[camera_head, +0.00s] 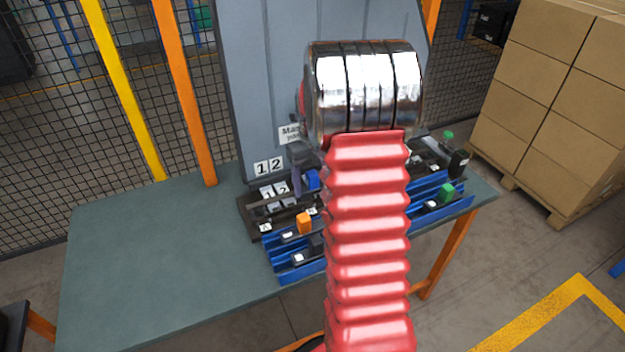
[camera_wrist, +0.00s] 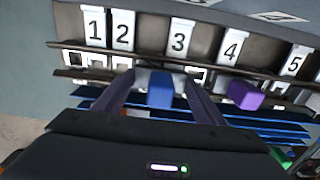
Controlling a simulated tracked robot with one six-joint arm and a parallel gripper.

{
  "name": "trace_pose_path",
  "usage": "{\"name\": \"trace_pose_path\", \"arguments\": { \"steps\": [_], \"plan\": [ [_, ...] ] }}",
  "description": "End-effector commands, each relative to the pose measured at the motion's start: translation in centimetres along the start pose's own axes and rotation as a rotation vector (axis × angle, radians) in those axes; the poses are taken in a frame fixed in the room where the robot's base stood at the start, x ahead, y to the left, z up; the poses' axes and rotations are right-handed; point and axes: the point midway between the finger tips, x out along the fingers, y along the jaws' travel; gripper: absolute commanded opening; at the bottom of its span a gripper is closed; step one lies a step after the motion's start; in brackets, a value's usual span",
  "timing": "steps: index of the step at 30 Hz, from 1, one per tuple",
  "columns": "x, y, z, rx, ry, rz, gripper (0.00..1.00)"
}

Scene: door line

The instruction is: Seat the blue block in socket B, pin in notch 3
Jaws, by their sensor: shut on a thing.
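The blue block (camera_wrist: 160,90) is between the two fingers of my gripper (camera_wrist: 161,98) in the wrist view, and the gripper is shut on it. It is held in front of the rail, near the number 3 plate (camera_wrist: 181,38). In the head view the blue block (camera_head: 312,180) shows beside my gripper's dark finger (camera_head: 296,181), above the dark rack (camera_head: 250,217). The block's pin and underside are hidden, and I cannot tell whether it touches a socket. No socket letter is readable.
A purple block (camera_wrist: 245,95) sits to the right, below the number 4 plate (camera_wrist: 231,48). Blue trays (camera_head: 283,268) in front hold an orange block (camera_head: 303,223) and a green block (camera_head: 446,193). The table's left side (camera_head: 140,260) is clear. A grey panel (camera_head: 270,80) stands behind.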

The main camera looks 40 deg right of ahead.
Motion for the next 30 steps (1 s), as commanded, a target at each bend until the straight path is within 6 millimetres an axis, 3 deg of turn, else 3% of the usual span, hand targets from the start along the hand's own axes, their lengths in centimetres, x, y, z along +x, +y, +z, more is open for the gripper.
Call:
{"name": "trace_pose_path", "arguments": {
  "steps": [15, 26, 27, 30],
  "plan": [
    [1.9, 0.0, 0.1, -0.002, -0.001, 0.000, 0.33],
    [2.0, 0.0, 0.1, -0.002, -0.001, 0.000, 0.33],
    [2.0, 0.0, 0.1, -0.002, -0.001, 0.000, 0.65],
    [2.0, 0.0, 0.1, -0.001, -0.001, 0.000, 0.72]
  ]
}}
